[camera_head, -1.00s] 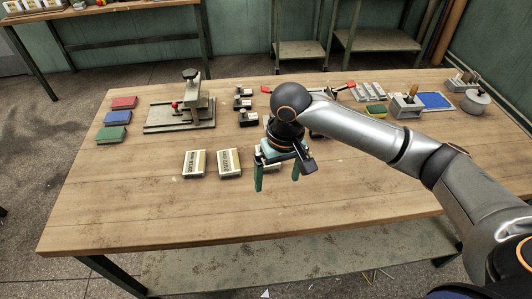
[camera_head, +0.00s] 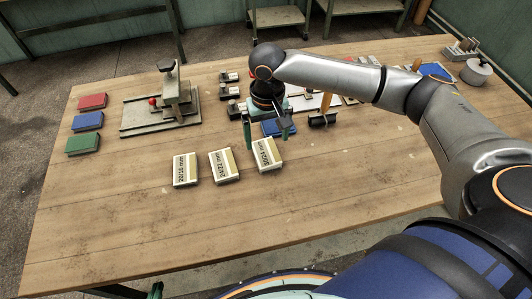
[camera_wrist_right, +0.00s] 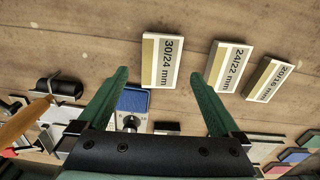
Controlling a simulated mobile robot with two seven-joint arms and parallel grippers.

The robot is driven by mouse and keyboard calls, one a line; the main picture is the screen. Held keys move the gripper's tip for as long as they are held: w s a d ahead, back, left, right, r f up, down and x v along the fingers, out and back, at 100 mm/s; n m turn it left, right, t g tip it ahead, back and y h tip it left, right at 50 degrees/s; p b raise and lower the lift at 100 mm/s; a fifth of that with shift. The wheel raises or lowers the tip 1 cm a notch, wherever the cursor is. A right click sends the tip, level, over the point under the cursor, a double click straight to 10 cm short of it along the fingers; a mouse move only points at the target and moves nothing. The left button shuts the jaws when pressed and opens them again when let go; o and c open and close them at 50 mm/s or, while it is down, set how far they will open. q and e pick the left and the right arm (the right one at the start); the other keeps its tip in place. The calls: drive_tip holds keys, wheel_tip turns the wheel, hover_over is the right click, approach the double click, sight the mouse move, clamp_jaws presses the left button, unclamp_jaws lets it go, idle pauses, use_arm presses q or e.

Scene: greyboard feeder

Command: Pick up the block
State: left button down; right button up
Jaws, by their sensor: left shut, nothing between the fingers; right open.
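Three pale labelled blocks lie flat in a row on the table: 20/16 mm (camera_head: 185,169), 24/22 mm (camera_head: 224,165) and 30/24 mm (camera_head: 267,155). My right gripper (camera_head: 268,133) is open and empty, fingers pointing down, just behind the 30/24 mm block. In the right wrist view the 30/24 mm block (camera_wrist_right: 172,62) lies beyond the open fingertips (camera_wrist_right: 160,77), apart from them. The 24/22 mm block (camera_wrist_right: 229,66) and 20/16 mm block (camera_wrist_right: 268,80) lie to its right.
Red (camera_head: 92,101), blue (camera_head: 88,121) and green (camera_head: 82,143) blocks lie at the table's left. A clamp fixture (camera_head: 165,110) stands behind the row. A blue piece (camera_wrist_right: 135,99) and a dark roller with a wooden handle (camera_head: 323,117) lie near my right gripper. The front table is clear.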

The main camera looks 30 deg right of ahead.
sight(266, 153)
wheel_tip(266, 153, down, 6)
drive_tip(key=shift+w, duration=0.1)
idle(0.4)
drive_tip(key=shift+r, duration=0.1)
drive_tip(key=c, duration=1.4)
drive_tip(key=shift+r, duration=0.1)
drive_tip(key=shift+r, duration=0.2)
wheel_tip(266, 153, up, 2)
drive_tip(key=shift+w+r, duration=0.1)
drive_tip(key=w+d+r, duration=0.1)
drive_tip(key=w+r, duration=0.2)
drive_tip(key=w, duration=0.1)
drive_tip(key=w+d+r+b, duration=0.1)
drive_tip(key=w+r, duration=0.2)
drive_tip(key=w, duration=0.1)
drive_tip(key=w+d+r, duration=0.1)
drive_tip(key=w+r, duration=0.3)
drive_tip(key=w, duration=0.1)
drive_tip(key=shift+d, duration=0.4)
